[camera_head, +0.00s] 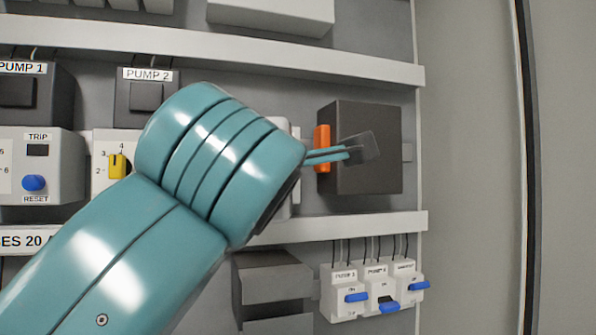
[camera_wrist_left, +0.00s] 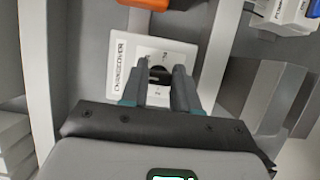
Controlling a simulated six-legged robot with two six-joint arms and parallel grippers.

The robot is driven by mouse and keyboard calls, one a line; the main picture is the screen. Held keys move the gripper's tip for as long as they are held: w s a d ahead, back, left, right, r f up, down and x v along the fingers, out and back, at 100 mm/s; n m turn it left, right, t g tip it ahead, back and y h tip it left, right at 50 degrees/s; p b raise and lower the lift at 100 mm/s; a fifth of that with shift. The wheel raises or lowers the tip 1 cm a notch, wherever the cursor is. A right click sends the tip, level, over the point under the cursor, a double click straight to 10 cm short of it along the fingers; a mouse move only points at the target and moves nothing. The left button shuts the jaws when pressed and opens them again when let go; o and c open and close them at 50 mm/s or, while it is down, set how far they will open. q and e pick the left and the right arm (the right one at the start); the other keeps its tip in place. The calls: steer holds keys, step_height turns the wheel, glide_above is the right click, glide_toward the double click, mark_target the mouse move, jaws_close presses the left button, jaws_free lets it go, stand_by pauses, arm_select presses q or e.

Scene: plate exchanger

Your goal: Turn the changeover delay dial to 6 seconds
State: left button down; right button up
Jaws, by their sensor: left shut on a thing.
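The white changeover module (camera_wrist_left: 122,80) shows in the wrist view with its label turned sideways. Its dark dial (camera_wrist_left: 159,75) sits between the two fingers of my left gripper (camera_wrist_left: 160,80), which is shut on it. The fingers hide much of the dial face, and I cannot read its setting. In the head view my left wrist covers the module and its dial. There the teal-and-grey fingers of my left gripper (camera_head: 362,148) show to the right of the wrist, across the dark box. My right gripper is in neither view.
A dark box (camera_head: 375,175) with an orange part (camera_head: 322,165) stands right of the module. Small breakers with blue levers (camera_head: 357,297) sit below. A yellow dial (camera_head: 117,167) is at the left, under PUMP 2. The grey wall (camera_head: 470,160) at the right is bare.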

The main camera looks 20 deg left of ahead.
arm_select(q)
steer(key=shift+f, duration=0.1)
stand_by(0.3)
steer(key=c, duration=0.8)
jaws_free()
steer(key=shift+c, duration=0.2)
steer(key=shift+s, duration=0.1)
